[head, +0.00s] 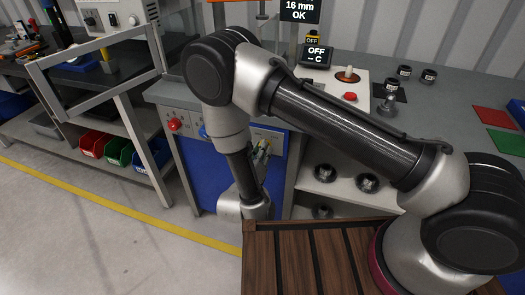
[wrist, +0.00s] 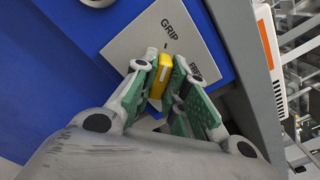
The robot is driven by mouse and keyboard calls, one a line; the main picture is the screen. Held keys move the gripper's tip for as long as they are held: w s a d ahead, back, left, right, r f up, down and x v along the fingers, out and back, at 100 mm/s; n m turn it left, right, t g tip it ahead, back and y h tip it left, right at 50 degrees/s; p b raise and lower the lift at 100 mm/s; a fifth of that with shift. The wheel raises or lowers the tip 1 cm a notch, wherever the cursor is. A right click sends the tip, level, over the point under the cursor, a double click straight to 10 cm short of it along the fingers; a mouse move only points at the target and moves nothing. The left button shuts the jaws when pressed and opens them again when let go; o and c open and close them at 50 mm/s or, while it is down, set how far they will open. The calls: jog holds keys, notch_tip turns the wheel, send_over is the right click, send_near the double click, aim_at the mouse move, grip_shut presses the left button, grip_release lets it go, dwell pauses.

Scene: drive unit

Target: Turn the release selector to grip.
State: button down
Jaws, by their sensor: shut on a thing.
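The release selector is a yellow knob (wrist: 162,76) on a light grey plate (wrist: 135,43) in the wrist view. The plate carries the word GRIP near its upper corner, with a short tick below it. A second word on the right is partly covered by my finger. My gripper (wrist: 158,90) is shut on the yellow knob, with green pads on both sides of it. The knob's exact pointing is hard to read between the fingers. In the head view my gripper (head: 262,155) is at the bench front, and the selector is hidden there.
A red knob (head: 175,124) and a blue knob (head: 203,132) sit left of my arm on the bench front. A shelf with dark round parts (head: 325,173) is right of my gripper. Open floor lies left.

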dwell(0.3)
jog(key=c, duration=1.4)
grip_release()
jog(key=shift+c, duration=0.2)
notch_tip(320, 180, up, 10)
jog(key=shift+r, duration=0.1)
